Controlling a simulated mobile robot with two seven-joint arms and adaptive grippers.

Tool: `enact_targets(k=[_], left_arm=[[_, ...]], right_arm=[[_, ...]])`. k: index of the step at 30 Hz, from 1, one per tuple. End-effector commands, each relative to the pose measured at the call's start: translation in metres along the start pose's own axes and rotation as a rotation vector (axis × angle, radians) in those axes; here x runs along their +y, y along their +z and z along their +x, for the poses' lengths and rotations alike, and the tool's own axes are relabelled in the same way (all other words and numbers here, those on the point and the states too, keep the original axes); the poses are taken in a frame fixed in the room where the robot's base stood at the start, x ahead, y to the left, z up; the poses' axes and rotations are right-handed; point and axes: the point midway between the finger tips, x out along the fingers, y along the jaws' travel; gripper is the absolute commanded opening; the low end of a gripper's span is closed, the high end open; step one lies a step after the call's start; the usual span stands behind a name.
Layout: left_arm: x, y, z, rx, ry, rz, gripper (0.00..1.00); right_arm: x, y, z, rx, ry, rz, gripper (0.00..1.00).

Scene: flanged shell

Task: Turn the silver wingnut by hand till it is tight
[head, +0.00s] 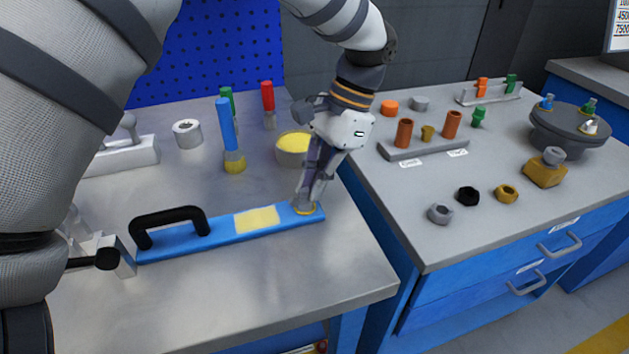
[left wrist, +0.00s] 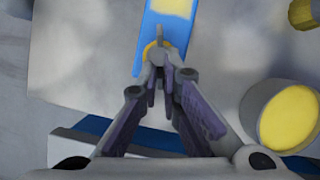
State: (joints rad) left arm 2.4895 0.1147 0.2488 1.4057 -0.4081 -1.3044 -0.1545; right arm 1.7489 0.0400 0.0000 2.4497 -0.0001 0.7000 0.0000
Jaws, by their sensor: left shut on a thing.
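The silver wingnut (head: 590,126) sits on top of the round dark flanged shell (head: 570,135), on the right bench. A blue wingnut (head: 547,102) and a green wingnut (head: 589,106) stand on the same shell. My left gripper (head: 307,197) is far from them, over the left bench. It points down, shut on a small grey piece (head: 305,208) with a yellow ring at the right end of a blue bar (head: 280,217). The left wrist view shows the fingertips (left wrist: 160,68) closed at that end. The fingers partly hide the piece. My right gripper is out of view.
The blue bar has a black handle (head: 172,222) and a yellow patch. A yellow-topped cup (head: 293,149) and blue-handled tool (head: 228,135) stand nearby. Loose nuts (head: 468,196) and a grey rack (head: 424,146) are on the right bench. A gap separates the benches.

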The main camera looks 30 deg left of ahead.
Motion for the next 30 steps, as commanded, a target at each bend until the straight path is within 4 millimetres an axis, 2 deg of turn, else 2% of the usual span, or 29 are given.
enact_targets(k=[1, 3, 11, 12, 14, 23, 26, 30], left_arm=[[0.002, 0.003, -0.004, 0.006, -0.022, 0.037, 0.00], [0.003, 0.002, -0.003, 0.005, -0.039, 0.083, 0.00], [0.003, 0.001, 0.002, -0.002, -0.038, 0.096, 0.00], [0.003, 0.001, 0.002, -0.002, -0.038, 0.095, 0.15], [0.003, 0.001, 0.002, -0.003, -0.037, 0.095, 0.26], [0.003, 0.001, 0.002, -0.002, -0.037, 0.094, 0.26], [0.003, 0.000, -0.006, 0.000, -0.039, 0.093, 0.26], [0.004, -0.001, -0.039, 0.004, -0.042, 0.092, 0.26]], right_arm=[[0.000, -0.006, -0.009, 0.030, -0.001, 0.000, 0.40], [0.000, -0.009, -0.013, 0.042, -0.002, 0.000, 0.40], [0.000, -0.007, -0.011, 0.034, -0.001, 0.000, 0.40], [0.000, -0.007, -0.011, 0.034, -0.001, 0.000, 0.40], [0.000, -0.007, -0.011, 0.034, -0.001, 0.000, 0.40], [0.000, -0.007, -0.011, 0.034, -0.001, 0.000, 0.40], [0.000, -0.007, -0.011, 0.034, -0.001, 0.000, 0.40], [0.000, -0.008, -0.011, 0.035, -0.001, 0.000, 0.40]])
